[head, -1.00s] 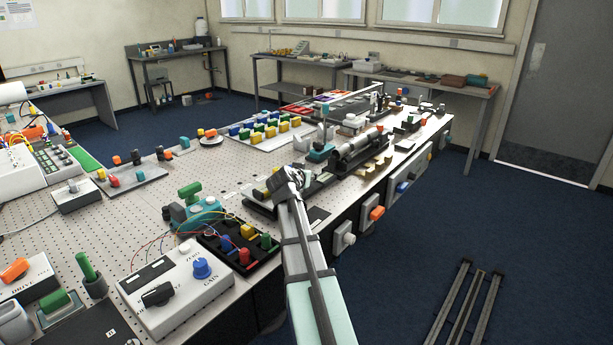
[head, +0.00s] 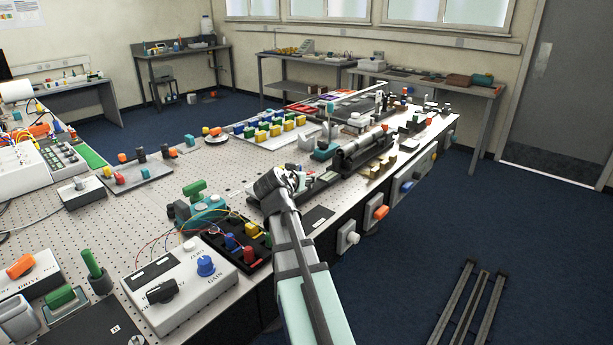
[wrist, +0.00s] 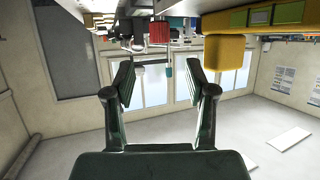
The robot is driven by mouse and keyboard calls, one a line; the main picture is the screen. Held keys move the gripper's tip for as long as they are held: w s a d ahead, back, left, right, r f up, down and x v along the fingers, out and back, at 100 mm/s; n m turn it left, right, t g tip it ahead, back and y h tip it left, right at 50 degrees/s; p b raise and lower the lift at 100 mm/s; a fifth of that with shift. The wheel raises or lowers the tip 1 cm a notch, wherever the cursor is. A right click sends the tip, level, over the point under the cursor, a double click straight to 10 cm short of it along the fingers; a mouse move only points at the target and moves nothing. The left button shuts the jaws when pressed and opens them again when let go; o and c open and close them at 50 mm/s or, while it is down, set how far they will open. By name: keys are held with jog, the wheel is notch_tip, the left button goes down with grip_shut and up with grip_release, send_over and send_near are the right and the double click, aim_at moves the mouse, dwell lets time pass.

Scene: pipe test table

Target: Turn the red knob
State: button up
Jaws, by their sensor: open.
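In the wrist view, which looks upside down, a red ribbed knob (wrist: 158,32) hangs from the top, ahead of the gap between my fingertips. A larger yellow knob (wrist: 225,52) is to its right and looks nearer. My gripper (wrist: 163,83) is open, with nothing between its two dark fingers and no contact with either knob. In the head view my gripper (head: 290,181) is over the bench's right part, its fingers hard to make out. A red knob (head: 249,256) shows in the black tray left of my arm; I cannot tell whether it is the same one.
The black tray also holds blue, yellow and green knobs with wires. A white box (head: 180,285) with a blue knob stands in front of it. A dark cylinder fixture (head: 362,150) lies beyond my gripper. Orange and white knobs line the bench's right side. Floor to the right is mostly free.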

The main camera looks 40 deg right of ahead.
jog(key=shift+v, duration=1.15)
jog(key=shift+d, duration=0.1)
